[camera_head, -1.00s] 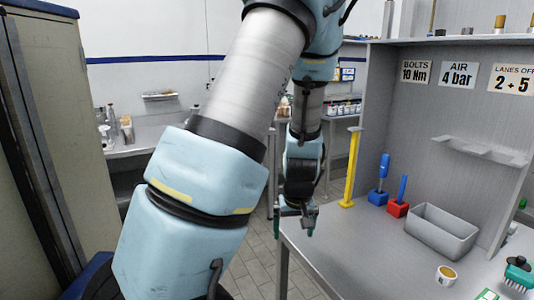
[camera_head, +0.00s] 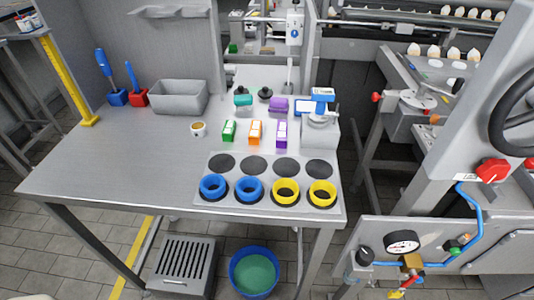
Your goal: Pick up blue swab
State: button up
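Two upright blue tools stand at the back left of the steel table. The larger blue tool (camera_head: 103,63) stands in a blue block (camera_head: 117,97), and the slimmer blue tool (camera_head: 131,74) stands in a red block (camera_head: 138,97). Either may be the swab; I cannot tell at this size. Their lower ends are hidden in the blocks. My gripper and arm are out of view.
The steel table (camera_head: 130,160) is bare at front left. A grey bin (camera_head: 179,97) stands right of the blocks, near a small cup (camera_head: 198,129). Blue rings (camera_head: 213,187), yellow rings (camera_head: 285,191) and small coloured boxes (camera_head: 255,132) fill the right. A yellow post (camera_head: 65,80) rises at left.

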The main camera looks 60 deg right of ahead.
aim_at(128, 65)
jog(key=z, duration=3.05)
jog(key=u, duration=3.55)
jog(key=k+l+u, duration=0.15)
jog(key=k+u, duration=0.15)
jog(key=k, duration=0.15)
jog(key=k+u, duration=0.3)
jog(key=k, duration=0.2)
